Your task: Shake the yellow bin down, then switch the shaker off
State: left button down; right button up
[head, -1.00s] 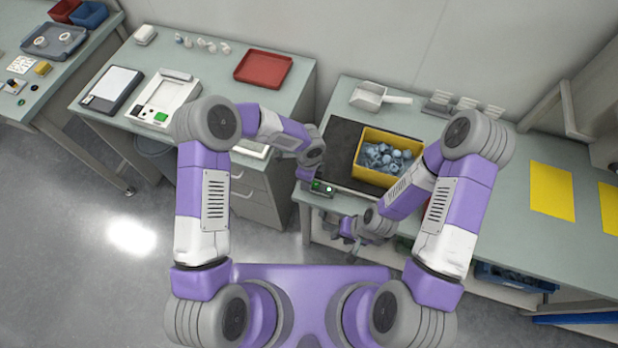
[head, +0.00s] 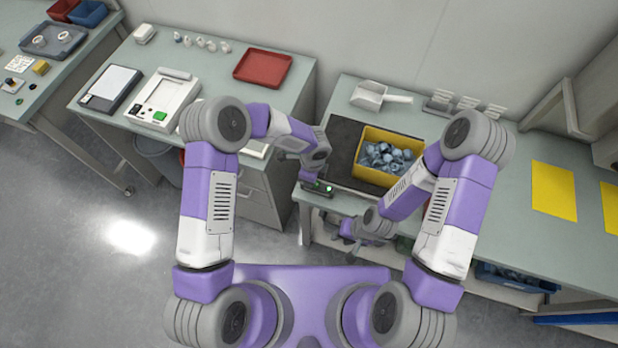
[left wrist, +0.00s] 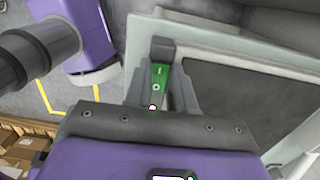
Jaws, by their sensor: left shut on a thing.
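The yellow bin (head: 383,174), full of blue-grey caps (head: 389,158), sits on the shaker's dark plate (head: 342,150). The shaker's control box (head: 320,191) is at the near left corner, with a green light showing. My left gripper (head: 312,181) is down at this box, its tips partly hidden by the arm. In the left wrist view its fingers (left wrist: 158,92) are on both sides of the green switch (left wrist: 158,78), marked I and O, and shut on it. My right gripper (head: 352,232) hangs in front of the bench, apart from the bin; its jaws are too small to read.
A white scoop (head: 378,96) lies behind the bin. A red tray (head: 263,67) and a white device (head: 163,101) stand on the left bench. Yellow mats (head: 552,189) mark the right bench. My right forearm passes close to the bin's right side.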

aim_at(317, 184)
pick_arm(q)
jog(key=shift+d+f+t+y+b, duration=0.1)
jog(key=shift+d+t+y+b, duration=0.2)
jog(key=shift+y+b, duration=0.35)
jog(key=shift+s+y+b, duration=0.1)
jog(key=shift+y+b, duration=0.25)
jog(key=shift+r, duration=0.2)
jog(key=c, duration=1)
grip_release()
jog(key=shift+o, duration=0.2)
jog(key=shift+r, duration=0.1)
jog(key=v, duration=0.7)
jog(key=shift+r+p, duration=0.15)
jog(key=shift+p, duration=0.3)
